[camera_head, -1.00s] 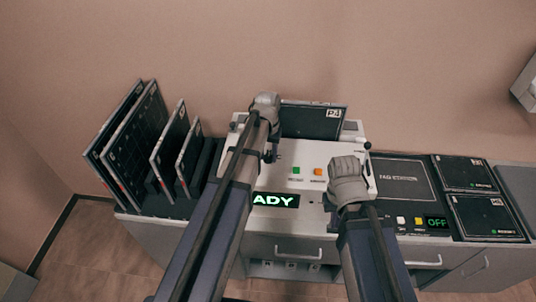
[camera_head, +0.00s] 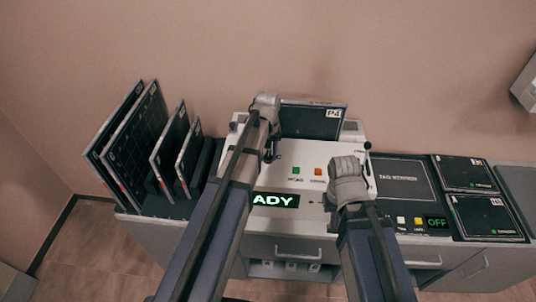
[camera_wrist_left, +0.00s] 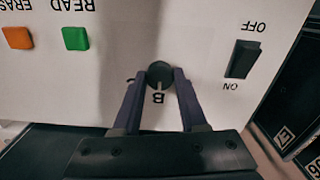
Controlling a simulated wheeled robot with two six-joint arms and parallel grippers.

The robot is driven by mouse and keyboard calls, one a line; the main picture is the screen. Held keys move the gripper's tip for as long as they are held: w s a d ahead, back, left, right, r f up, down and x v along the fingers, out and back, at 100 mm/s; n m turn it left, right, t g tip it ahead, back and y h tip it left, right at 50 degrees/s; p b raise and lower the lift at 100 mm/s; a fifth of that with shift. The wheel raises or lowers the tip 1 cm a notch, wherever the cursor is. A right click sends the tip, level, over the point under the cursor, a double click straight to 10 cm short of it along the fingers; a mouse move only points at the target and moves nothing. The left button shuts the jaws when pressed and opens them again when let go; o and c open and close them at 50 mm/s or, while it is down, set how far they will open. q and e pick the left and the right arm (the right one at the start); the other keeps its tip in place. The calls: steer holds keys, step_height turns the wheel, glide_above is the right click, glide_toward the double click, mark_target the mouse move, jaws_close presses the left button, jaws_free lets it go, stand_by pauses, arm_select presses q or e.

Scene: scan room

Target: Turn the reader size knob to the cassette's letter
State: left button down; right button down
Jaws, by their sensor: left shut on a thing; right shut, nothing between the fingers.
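The size knob (camera_wrist_left: 159,75) is a small dark round knob on the white reader panel (camera_wrist_left: 205,40). Its white mark points towards a letter B, and another letter to the left is mostly hidden by a finger. My left gripper (camera_wrist_left: 160,78) is shut on the knob, one finger on each side. In the head view my left gripper (camera_head: 270,153) is over the reader (camera_head: 290,225). A dark cassette (camera_head: 310,122) stands at the reader's back with a white label, too small to read surely. My right gripper is over the reader's right side, largely hidden by its own wrist (camera_head: 347,175).
In the wrist view are a green READ button (camera_wrist_left: 75,38), an orange ERASE button (camera_wrist_left: 18,38) and a black ON/OFF switch (camera_wrist_left: 242,59). The reader display (camera_head: 274,200) shows "ADY". Upright cassettes (camera_head: 135,130) stand left; a tag station (camera_head: 400,185) and flat cassettes (camera_head: 487,215) lie right.

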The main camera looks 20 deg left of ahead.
mark_target(268, 157)
arm_select(q)
steer(key=shift+c, duration=2.2)
jaws_free()
step_height(268, 157, up, 8)
steer(key=p, duration=0.8)
steer(key=shift+f, duration=0.1)
steer(key=s+d+f+m+b, duration=0.3)
steer(key=s+d+m, duration=0.1)
steer(key=s+d, duration=0.3)
steer(key=s+d+f+m+y+b, duration=0.1)
steer(key=s+d+f+m+b, duration=0.2)
steer(key=s, duration=0.9)
steer(key=d+m, duration=0.1)
steer(key=d, duration=0.2)
steer(key=shift+d, duration=0.35)
